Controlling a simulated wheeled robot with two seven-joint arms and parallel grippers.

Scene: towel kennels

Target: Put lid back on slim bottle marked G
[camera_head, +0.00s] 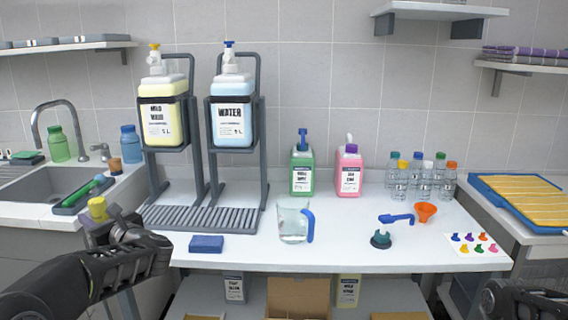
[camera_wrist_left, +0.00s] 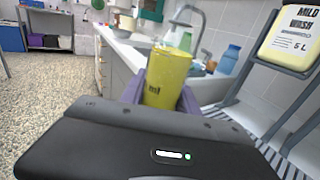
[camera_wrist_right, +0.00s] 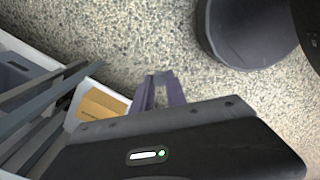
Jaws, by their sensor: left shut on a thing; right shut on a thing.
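My left gripper (camera_wrist_left: 163,95) is shut on a yellow cylinder (camera_wrist_left: 168,75) with small dark "ml" print; the cylinder also shows in the head view (camera_head: 97,208), held upright left of the counter's front edge. My right gripper (camera_wrist_right: 160,92) is low at the right, over the floor. Its fingers close on a small greyish thing (camera_wrist_right: 161,78) that I cannot identify. Several slim clear bottles (camera_head: 424,182) stand at the back right of the counter with caps of different colours. Their labels are too small to read, so I cannot tell which is marked G.
Green (camera_head: 302,171) and pink (camera_head: 349,173) bottles stand behind. A rack (camera_head: 203,218) holds two large dispensers.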

